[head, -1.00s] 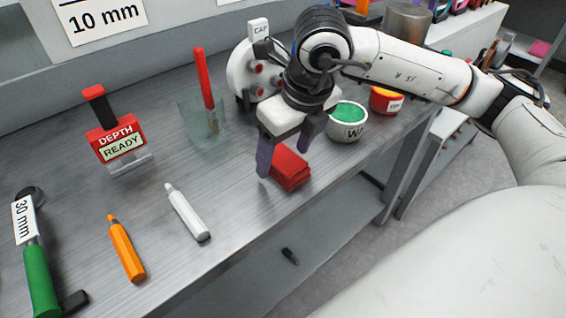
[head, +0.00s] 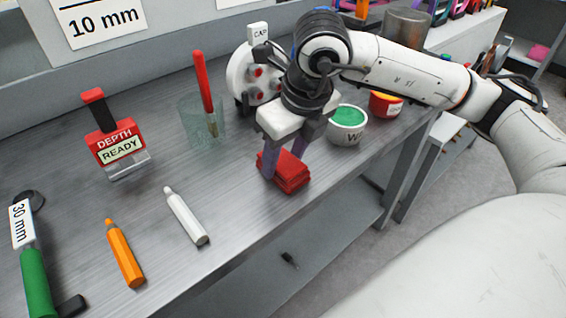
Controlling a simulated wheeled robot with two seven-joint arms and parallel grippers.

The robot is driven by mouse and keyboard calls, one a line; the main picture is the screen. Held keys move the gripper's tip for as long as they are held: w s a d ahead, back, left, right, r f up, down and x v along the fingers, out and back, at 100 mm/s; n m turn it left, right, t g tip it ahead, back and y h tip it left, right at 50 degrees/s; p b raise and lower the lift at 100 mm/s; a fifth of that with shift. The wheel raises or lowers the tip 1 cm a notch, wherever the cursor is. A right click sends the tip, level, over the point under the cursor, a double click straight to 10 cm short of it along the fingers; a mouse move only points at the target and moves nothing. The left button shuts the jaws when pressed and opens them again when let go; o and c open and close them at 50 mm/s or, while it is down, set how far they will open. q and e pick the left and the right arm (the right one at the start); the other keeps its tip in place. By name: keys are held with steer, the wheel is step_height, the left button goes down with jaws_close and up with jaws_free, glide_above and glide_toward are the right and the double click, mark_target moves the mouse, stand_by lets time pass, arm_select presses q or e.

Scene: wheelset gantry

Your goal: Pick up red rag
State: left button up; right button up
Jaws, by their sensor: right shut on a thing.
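The red rag (head: 291,176) is a folded stack lying on the grey metal bench near its front edge, right of the middle in the head view. My right gripper (head: 284,165) reaches down from above and is shut on the rag, with one purple-grey finger on its left side and the other behind it. The finger tips are partly hidden by the rag. The rag appears to rest on the bench still. My left gripper is not in view.
Behind the gripper stand a white round fixture with red knobs (head: 241,78), a cup with green contents (head: 347,124) and a red-yellow tin (head: 384,104). A glass with a red stick (head: 203,117), a white marker (head: 187,216) and an orange marker (head: 124,255) are to the left.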

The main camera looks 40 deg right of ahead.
mark_target(284, 162)
steer(key=shift+r, duration=0.1)
steer(key=shift+r+p, duration=0.2)
steer(key=shift+p, duration=0.2)
step_height(284, 162, up, 10)
steer(key=shift+o, duration=1.1)
steer(key=shift+f, duration=0.1)
steer(key=shift+c, duration=0.6)
